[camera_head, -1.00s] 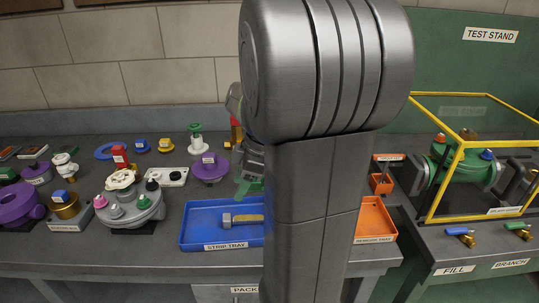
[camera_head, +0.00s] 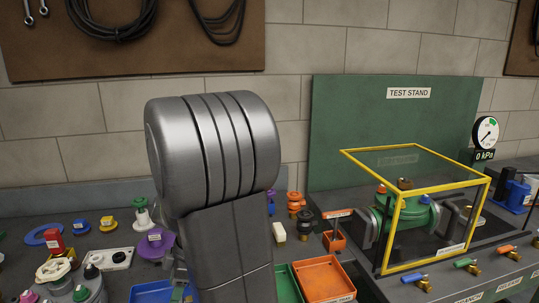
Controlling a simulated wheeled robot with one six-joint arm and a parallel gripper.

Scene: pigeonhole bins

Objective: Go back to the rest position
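My arm (camera_head: 222,190) rises large in the middle of the head camera view, with a thick ribbed grey joint at its top. It hides part of the bench behind it. Only a small grey piece, probably part of my gripper (camera_head: 180,272), shows at the arm's left edge near the bottom, above the blue strip tray (camera_head: 148,292). The fingertips are not clear, so I cannot tell whether it is open or holds anything.
An orange tray (camera_head: 325,282) and a green tray (camera_head: 285,285) lie right of my arm. A yellow-framed test stand cage (camera_head: 400,200) with a green valve (camera_head: 385,212) stands further right. Flanges and fittings, including a purple one (camera_head: 152,248), crowd the left bench.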

